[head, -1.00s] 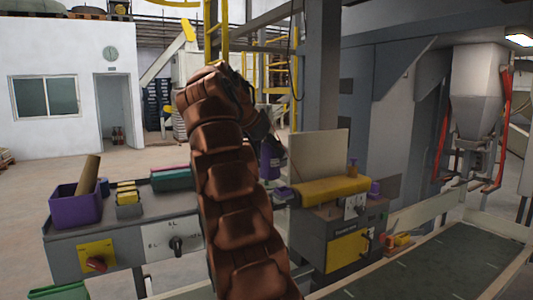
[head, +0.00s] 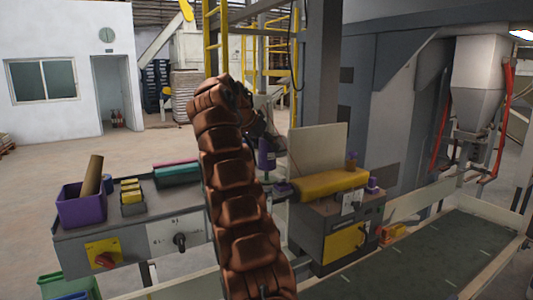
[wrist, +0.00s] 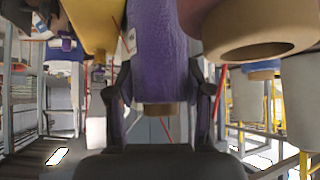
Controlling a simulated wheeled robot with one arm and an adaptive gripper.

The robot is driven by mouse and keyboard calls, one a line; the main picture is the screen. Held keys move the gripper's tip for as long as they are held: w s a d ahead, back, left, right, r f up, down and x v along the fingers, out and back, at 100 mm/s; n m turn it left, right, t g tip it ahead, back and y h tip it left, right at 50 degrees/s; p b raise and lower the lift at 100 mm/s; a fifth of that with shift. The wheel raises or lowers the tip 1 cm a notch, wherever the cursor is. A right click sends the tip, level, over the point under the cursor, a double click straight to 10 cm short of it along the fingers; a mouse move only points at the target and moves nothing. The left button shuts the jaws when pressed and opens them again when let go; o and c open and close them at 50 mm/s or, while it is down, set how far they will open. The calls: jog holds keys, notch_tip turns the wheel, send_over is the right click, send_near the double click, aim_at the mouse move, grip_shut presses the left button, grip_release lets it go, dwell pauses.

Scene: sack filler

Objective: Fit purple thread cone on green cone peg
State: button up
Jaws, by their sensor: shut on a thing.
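The purple thread cone (head: 267,154) is at the end of my arm in the head view, above the gap between the two benches. In the wrist view the same purple cone (wrist: 158,50) is large, between the fingers, with its tan end showing. My gripper (wrist: 162,100) is shut on it, one finger along each side. In the head view my arm covers much of the space around the gripper.
A machine with a yellow cover (head: 330,184) and an upright pale board (head: 318,153) stands right of my gripper. On the left bench are a purple bin (head: 82,212) and yellow items (head: 130,190). A large tan ring-ended object (wrist: 262,30) is close beside the cone in the wrist view.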

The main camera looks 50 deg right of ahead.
aim_at(267, 153)
jog(key=shift+f+b, duration=0.4)
jog(key=shift+f, duration=1)
jog(key=shift+f, duration=0.2)
jog(key=o, duration=1.3)
jog(key=shift+o, duration=0.2)
jog(key=shift+r, duration=0.1)
